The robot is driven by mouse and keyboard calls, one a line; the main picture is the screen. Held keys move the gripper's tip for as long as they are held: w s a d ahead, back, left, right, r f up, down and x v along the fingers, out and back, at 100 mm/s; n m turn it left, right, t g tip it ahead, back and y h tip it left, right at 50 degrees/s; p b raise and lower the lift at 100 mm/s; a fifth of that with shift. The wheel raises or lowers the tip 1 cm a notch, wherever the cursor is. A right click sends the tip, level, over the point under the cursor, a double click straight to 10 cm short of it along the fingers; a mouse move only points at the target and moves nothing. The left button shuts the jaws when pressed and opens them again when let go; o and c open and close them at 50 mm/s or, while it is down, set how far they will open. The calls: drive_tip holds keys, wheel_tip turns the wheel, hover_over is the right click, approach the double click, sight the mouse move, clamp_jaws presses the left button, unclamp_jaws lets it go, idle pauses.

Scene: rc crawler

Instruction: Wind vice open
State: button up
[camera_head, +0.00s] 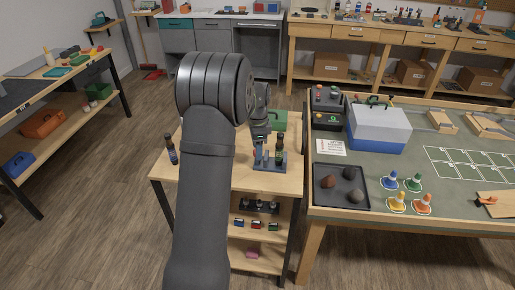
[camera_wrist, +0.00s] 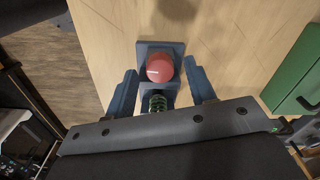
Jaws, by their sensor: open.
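A blue-grey base (camera_head: 270,163) stands on the small wooden table and appears to be the vice; its jaws are hard to make out. A dark upright part with a green section (camera_head: 280,149) stands at it. In the wrist view, a blue-grey plate (camera_wrist: 145,47) carries a round red knob-like top (camera_wrist: 160,67), with a green coil spring (camera_wrist: 158,103) beside it. My gripper (camera_wrist: 161,84) is open, its fingers apart on either side of the red top and spring. In the head view, my gripper (camera_head: 262,153) points down at the base. Contact cannot be told.
A green box (camera_head: 279,120) stands behind the base. A dark bottle-like part (camera_head: 171,150) stands at the table's left edge. The bench on the right holds a blue-and-white box (camera_head: 380,128), a black tray (camera_head: 341,187) and several coloured cones. The small table's front is mostly clear.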

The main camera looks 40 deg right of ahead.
drive_tip(key=shift+f, duration=0.3)
drive_tip(key=c, duration=1)
drive_tip(key=shift+o, duration=0.2)
drive_tip(key=shift+n, duration=0.6)
drive_tip(key=o, duration=1)
drive_tip(key=shift+c, duration=0.2)
wheel_tip(320, 180, up, 18)
drive_tip(key=shift+f, duration=0.25)
